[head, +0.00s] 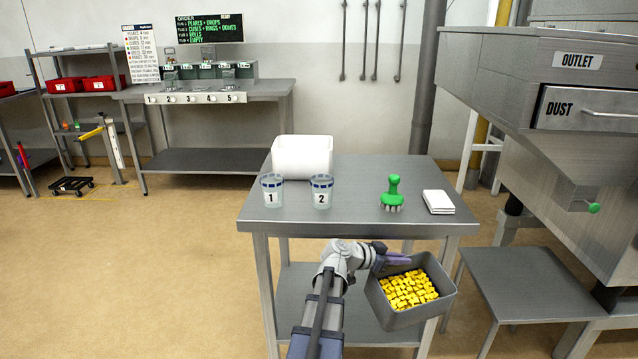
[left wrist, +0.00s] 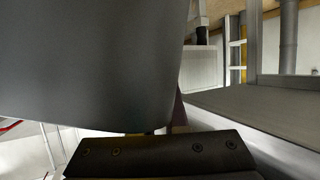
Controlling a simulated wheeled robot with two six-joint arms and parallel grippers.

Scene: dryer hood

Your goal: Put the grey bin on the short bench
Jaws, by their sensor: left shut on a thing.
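The grey bin (head: 422,312), filled with yellow pieces (head: 408,289), hangs in the air in front of the table's right front corner. My left gripper (head: 391,259) is shut on the bin's far left rim. In the left wrist view the bin's grey wall (left wrist: 90,60) fills the upper left, beside a dark part of my gripper (left wrist: 160,155). The short bench (head: 530,281) stands to the right of the bin, with a bare grey top. The bin looks slightly turned and apart from the bench. My right gripper is not in view.
The table (head: 350,215) holds a white tub (head: 302,156), cups 1 (head: 271,191) and 2 (head: 321,191), a green-handled brush (head: 392,193) and a folded white cloth (head: 438,202). The machine with a dust drawer (head: 590,108) overhangs behind the bench.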

